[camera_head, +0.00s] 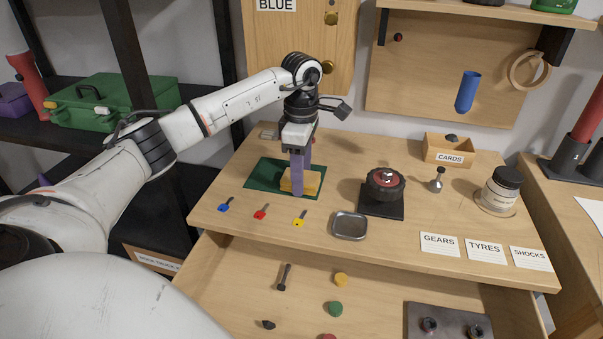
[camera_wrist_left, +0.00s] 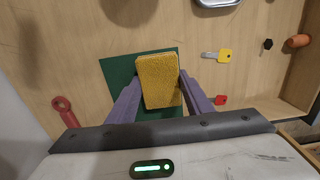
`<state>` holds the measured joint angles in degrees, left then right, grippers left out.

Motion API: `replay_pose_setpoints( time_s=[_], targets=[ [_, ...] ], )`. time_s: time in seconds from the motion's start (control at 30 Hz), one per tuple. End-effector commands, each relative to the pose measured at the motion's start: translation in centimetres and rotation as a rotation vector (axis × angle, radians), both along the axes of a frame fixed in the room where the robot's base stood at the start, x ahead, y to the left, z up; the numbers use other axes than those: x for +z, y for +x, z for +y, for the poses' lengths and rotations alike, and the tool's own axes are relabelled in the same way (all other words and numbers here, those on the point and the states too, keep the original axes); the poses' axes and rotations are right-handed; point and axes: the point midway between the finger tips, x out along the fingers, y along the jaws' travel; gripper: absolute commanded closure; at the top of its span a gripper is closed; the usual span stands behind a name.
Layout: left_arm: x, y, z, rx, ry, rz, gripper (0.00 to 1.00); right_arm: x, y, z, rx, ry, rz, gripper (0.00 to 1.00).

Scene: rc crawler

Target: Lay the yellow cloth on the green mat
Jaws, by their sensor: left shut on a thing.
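The yellow cloth (camera_head: 312,184) is a small folded block over the green mat (camera_head: 262,175), toward the mat's right side. My left gripper (camera_head: 299,188) points down with its purple fingers on either side of the cloth and is shut on it. In the left wrist view the cloth (camera_wrist_left: 158,80) sits between the fingers (camera_wrist_left: 160,100), with the green mat (camera_wrist_left: 118,72) behind it. I cannot tell whether the cloth touches the mat. My right gripper is in neither view.
Blue, red and yellow keys (camera_head: 261,211) lie in front of the mat. A metal tray (camera_head: 349,226) and a wheel on a black stand (camera_head: 381,205) are to the right. An open drawer (camera_head: 240,262) holding small parts juts out below the bench. A card box (camera_head: 449,151) stands at the back.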

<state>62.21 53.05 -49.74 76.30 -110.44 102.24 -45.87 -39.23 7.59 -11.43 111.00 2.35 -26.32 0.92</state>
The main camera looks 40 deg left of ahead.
Motion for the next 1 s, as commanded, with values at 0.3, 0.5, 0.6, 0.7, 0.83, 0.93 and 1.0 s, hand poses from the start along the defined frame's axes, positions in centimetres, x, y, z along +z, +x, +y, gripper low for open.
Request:
replay_pose_setpoints(
  time_s=[0.3, 0.5, 0.6, 0.7, 0.83, 0.93, 1.0],
  targets=[
    [-0.3, 0.0, 0.0, 0.000, 0.000, 0.001, 0.35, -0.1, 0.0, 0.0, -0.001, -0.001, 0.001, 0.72],
    [-0.2, 0.0, 0.0, 0.000, 0.000, 0.000, 0.35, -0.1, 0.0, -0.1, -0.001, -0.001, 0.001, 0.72],
    [0.5, 0.0, 0.0, 0.000, 0.000, -0.002, 0.35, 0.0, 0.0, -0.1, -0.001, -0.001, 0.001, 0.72],
    [1.9, 0.1, 0.0, -0.001, 0.000, -0.004, 0.35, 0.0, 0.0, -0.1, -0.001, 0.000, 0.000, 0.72],
    [4.8, 0.1, 0.0, -0.001, 0.000, -0.006, 0.35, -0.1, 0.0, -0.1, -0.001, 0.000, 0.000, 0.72],
    [7.0, 0.1, 0.0, 0.000, 0.000, -0.006, 0.35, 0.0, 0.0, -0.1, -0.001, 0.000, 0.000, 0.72],
    [8.5, 0.1, 0.0, 0.000, 0.000, -0.006, 0.35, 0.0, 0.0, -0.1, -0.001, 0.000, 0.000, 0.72]
  ],
)
